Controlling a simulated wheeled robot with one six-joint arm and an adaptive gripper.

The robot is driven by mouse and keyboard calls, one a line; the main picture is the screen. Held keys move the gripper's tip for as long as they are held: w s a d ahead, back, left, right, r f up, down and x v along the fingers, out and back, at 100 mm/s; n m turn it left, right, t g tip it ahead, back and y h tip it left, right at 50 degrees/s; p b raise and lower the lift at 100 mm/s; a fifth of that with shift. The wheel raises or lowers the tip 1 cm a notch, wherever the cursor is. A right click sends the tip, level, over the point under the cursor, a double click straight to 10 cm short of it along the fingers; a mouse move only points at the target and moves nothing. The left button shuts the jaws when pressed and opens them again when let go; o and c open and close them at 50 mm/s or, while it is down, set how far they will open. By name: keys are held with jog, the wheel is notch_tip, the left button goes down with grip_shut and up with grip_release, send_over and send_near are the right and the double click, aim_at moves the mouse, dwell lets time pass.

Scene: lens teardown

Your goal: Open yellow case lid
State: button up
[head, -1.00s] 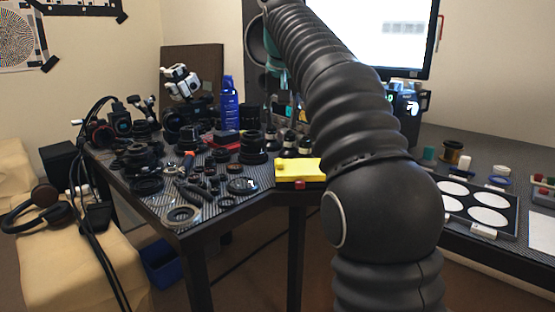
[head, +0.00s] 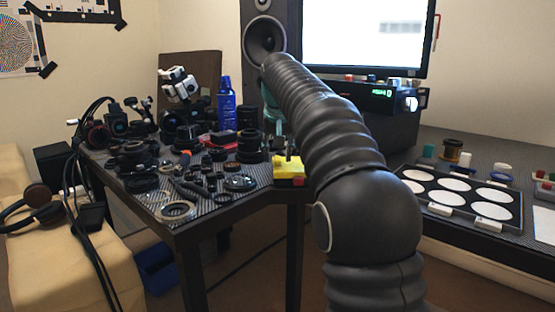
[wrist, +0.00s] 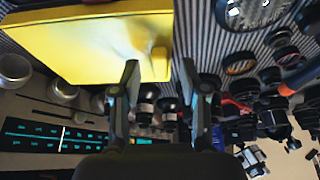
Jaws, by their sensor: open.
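The yellow case (head: 287,170) sits at the near right corner of the left bench, with a small red part at its front. The lid looks shut. My gripper (wrist: 160,68) is open and empty. Its left finger overlaps the case in the picture and its right finger is just past the case's right end. I cannot tell whether either touches.
Lens parts and rings (head: 180,211) crowd the bench left of the case. A blue bottle (head: 226,103) and a stack of black lens parts (head: 250,146) stand behind. A tray of white discs (head: 510,182) lies on the right bench.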

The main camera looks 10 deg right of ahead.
jog(key=shift+w+f, duration=0.15)
jog(key=shift+f, duration=0.25)
grip_shut()
jog(key=shift+r, duration=0.1)
